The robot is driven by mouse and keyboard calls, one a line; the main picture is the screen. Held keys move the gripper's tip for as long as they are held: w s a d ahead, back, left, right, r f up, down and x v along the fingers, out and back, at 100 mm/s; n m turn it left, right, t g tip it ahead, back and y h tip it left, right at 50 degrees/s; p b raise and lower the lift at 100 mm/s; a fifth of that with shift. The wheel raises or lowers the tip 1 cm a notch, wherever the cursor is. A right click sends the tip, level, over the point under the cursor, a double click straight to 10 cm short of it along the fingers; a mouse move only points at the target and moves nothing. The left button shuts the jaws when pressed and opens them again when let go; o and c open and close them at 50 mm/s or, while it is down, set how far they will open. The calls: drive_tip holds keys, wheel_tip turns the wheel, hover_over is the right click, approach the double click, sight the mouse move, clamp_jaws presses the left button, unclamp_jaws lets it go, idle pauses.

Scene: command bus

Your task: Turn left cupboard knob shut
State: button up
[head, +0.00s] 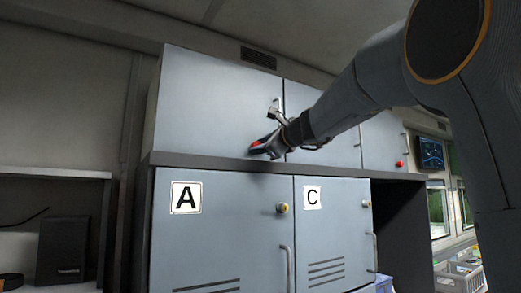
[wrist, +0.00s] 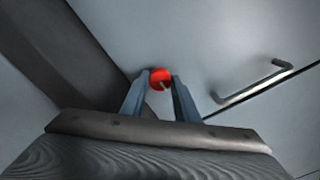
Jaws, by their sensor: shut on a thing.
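The red knob (wrist: 160,78) is on the grey left upper cupboard door (head: 205,105), near its lower right corner. My gripper (wrist: 160,84) has its two fingers on either side of the knob and is shut on it. In the head view my gripper (head: 262,148) reaches the door from the right, and a bit of red shows at its tip. The knob's slot or mark is pale and small in the wrist view. The fingers hide part of the knob's sides. The left upper door looks flush with its neighbour.
A bar handle (wrist: 255,82) stands out beside the knob. Another red knob (head: 400,163) is on the right upper cupboard. Lower doors labelled A (head: 186,197) and C (head: 312,197) carry yellow knobs and bar handles. A dark ledge runs just below the upper doors.

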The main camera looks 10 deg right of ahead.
drive_tip(key=n+b, duration=0.4)
drive_tip(key=b, duration=0.1)
drive_tip(key=shift+f, duration=0.15)
drive_tip(key=n+b, duration=0.4)
drive_tip(key=b, duration=0.1)
drive_tip(key=shift+n, duration=0.3)
drive_tip(key=n+b, duration=0.4)
drive_tip(key=shift+n+b, duration=1.7)
drive_tip(key=shift+n, duration=0.5)
drive_tip(key=shift+r, duration=0.2)
drive_tip(key=o, duration=1.1)
